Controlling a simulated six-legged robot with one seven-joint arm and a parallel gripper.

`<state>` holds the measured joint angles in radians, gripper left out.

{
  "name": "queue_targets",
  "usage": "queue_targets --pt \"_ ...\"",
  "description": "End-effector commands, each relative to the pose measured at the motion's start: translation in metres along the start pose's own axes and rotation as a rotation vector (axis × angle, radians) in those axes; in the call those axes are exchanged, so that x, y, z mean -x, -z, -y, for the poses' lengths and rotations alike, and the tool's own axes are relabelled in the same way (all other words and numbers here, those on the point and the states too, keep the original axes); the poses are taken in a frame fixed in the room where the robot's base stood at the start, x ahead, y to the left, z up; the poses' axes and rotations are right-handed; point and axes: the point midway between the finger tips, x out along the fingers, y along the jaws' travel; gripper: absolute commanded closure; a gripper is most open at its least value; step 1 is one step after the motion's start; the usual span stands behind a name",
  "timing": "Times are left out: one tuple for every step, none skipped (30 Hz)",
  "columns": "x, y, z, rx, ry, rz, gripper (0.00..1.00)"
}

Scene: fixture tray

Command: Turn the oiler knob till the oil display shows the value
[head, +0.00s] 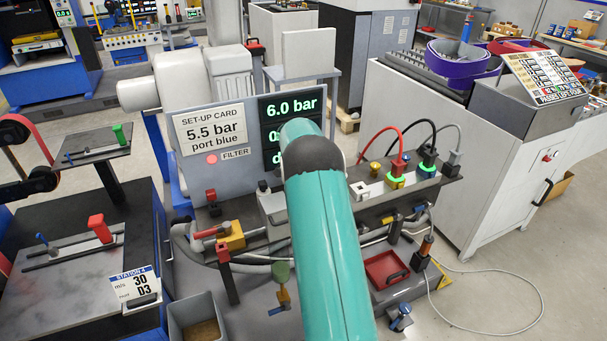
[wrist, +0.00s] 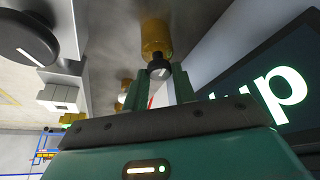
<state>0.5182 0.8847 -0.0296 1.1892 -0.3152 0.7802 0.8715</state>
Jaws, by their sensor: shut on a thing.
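In the wrist view, my gripper (wrist: 165,82) is shut on the dark oiler knob (wrist: 158,69), one finger on each side of it. The knob sits at the end of a yellow, brass-like body (wrist: 156,35). In the head view, my teal arm hides the gripper and knob. The dark display (head: 290,103) reads 6.0 bar on top. Its second row starts with 0 and its third with d; my arm covers the rest, so the oil value is unreadable. In the wrist view, the display (wrist: 235,110) shows large letters like "up", partly blocked by my gripper.
A set-up card (head: 212,130) reads 5.5 bar, port blue. Left of my arm are a red-handled yellow valve (head: 232,236) and grey hoses. Right of it, plugs with green rings (head: 396,182) carry red and black cables. A red tray (head: 386,268) lies lower right.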

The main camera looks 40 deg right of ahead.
Motion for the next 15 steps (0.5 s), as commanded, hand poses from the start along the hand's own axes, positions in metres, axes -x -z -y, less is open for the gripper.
queue_targets --pt "0.0005 -0.0003 0.0021 -0.036 -0.017 -0.003 0.96" --pt "0.0007 -0.0005 0.0029 -0.063 -0.027 -0.003 0.96" --pt "0.0003 -0.0001 0.0026 -0.098 -0.042 -0.003 0.96" --pt "0.0000 -0.0007 0.0029 -0.124 -0.053 -0.002 0.96" --pt "0.0000 -0.0003 0.0032 -0.150 -0.063 -0.003 0.96" --pt "0.0001 -0.0001 0.0030 -0.185 -0.079 -0.002 0.96" --pt "0.0000 -0.0004 0.0038 -0.212 -0.088 -0.002 0.96" --pt "-0.0002 0.0000 0.0033 -0.239 -0.101 -0.003 0.96" --pt "-0.0005 -0.0003 0.0037 -0.274 -0.114 -0.002 0.96" --pt "-0.0002 -0.0001 0.0040 -0.299 -0.125 -0.002 0.96" --pt "-0.0004 0.0000 0.0042 -0.324 -0.136 -0.002 0.96" --pt "-0.0009 0.0000 0.0038 -0.359 -0.151 -0.001 0.96" --pt "-0.0008 0.0001 0.0045 -0.384 -0.159 -0.002 0.96" --pt "-0.0007 0.0002 0.0042 -0.406 -0.170 -0.002 0.96" --pt "-0.0010 0.0001 0.0048 -0.437 -0.182 -0.001 0.96"
